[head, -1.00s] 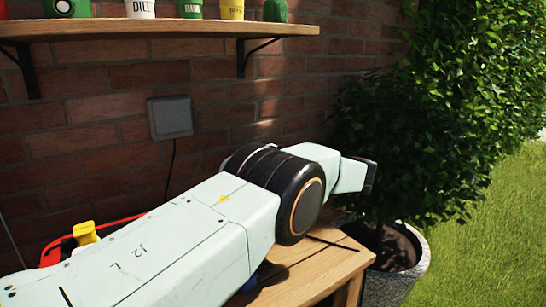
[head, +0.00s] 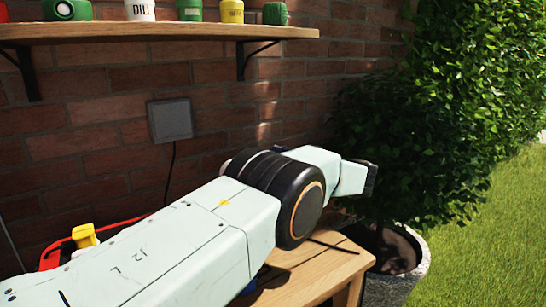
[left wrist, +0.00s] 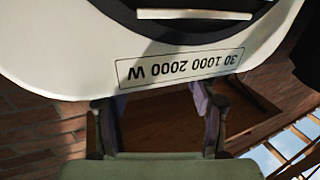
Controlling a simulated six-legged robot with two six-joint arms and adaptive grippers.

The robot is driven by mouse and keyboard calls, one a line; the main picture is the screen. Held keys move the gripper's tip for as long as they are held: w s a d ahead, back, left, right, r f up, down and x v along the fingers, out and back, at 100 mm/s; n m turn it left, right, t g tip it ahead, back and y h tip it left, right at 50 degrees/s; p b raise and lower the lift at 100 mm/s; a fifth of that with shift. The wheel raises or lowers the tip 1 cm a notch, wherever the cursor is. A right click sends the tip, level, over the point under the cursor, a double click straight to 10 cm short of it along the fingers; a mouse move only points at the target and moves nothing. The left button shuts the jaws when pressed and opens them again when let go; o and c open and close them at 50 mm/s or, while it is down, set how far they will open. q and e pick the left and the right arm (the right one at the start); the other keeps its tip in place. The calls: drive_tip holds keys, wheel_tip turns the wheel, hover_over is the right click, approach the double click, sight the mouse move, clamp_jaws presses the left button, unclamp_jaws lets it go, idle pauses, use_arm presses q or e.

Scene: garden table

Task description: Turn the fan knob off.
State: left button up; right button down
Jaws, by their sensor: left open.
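The fan's white rounded body (left wrist: 65,60) fills the top of the left wrist view, close in front of my left gripper (left wrist: 160,110). Its label (left wrist: 180,67) reads "30 1000 2000 W" upside down. Above the label is a dark round part (left wrist: 115,8) with a pale bar, cut off by the frame's top; I cannot tell whether it is the knob. My left gripper is open, its two fingers apart with nothing seen between them. My right gripper is not in view.
A wooden table (head: 310,280) stands against the brick wall (head: 100,135). A grey wall box (head: 170,120) has a cord running down. A shelf (head: 160,30) holds several pots. A planter (head: 410,265) with a bush is on the right. A red and yellow item (head: 84,235) lies left.

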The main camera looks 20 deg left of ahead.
use_arm(q)
drive_tip(key=s+d, duration=0.1)
drive_tip(key=d, duration=0.6)
drive_tip(key=shift+d, duration=0.15)
drive_tip(key=shift+r, duration=0.1)
